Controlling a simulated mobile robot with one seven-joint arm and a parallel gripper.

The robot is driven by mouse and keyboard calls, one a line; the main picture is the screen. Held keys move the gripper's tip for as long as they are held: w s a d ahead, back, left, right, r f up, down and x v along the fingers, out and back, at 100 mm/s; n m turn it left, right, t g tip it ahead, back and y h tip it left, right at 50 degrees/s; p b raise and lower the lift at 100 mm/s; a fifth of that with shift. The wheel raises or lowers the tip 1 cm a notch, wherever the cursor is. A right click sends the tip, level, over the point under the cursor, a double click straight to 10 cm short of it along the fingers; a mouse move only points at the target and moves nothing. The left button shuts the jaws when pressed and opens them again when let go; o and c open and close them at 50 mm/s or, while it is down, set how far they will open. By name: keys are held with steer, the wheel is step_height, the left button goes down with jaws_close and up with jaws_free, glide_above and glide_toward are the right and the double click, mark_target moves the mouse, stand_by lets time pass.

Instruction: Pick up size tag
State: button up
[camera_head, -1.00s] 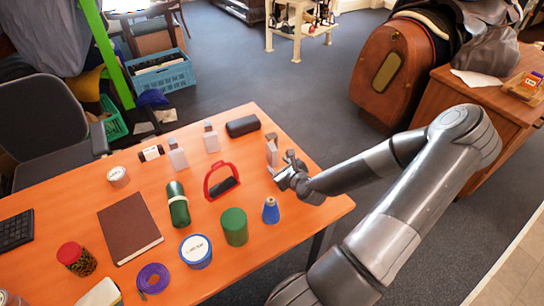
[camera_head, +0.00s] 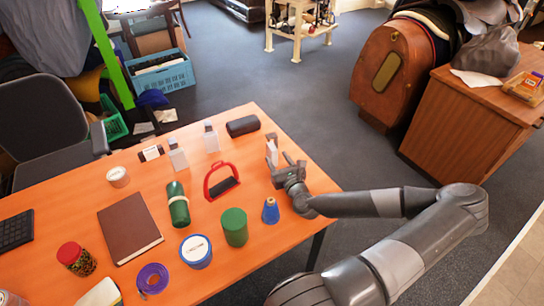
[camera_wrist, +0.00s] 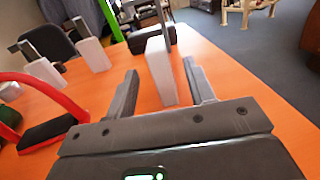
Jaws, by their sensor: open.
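No legible label tells me which thing is the size tag. An upright white block with a grey top piece (camera_head: 271,152) stands near the table's right end; it also shows in the wrist view (camera_wrist: 160,72). My gripper (camera_head: 280,165) is open and points at this block. In the wrist view the block rises between and just beyond my two fingers (camera_wrist: 161,80), apart from them as far as I can see. Two similar white blocks (camera_head: 178,158) (camera_head: 211,140) stand further left. A small dark-and-white labelled piece (camera_head: 151,153) lies beside them.
On the orange table (camera_head: 75,205), a red stirrup-like frame (camera_head: 208,183) stands left of my gripper. A blue cone-shaped thing (camera_head: 270,212) and a green cylinder (camera_head: 235,228) stand in front. A black case (camera_head: 242,126) lies behind.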

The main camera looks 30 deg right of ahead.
mark_target(270, 148)
steer(key=shift+w+d+f, duration=0.1)
steer(key=shift+w+d, duration=0.1)
steer(key=shift+w, duration=1)
steer(key=shift+w+d+f, duration=0.1)
steer(key=shift+w+d, duration=0.05)
steer(key=shift+w, duration=1.1)
steer(key=shift+w+d+f, duration=0.1)
steer(key=shift+w+d, duration=0.1)
steer(key=shift+w, duration=1)
steer(key=shift+c, duration=0.3)
jaws_close()
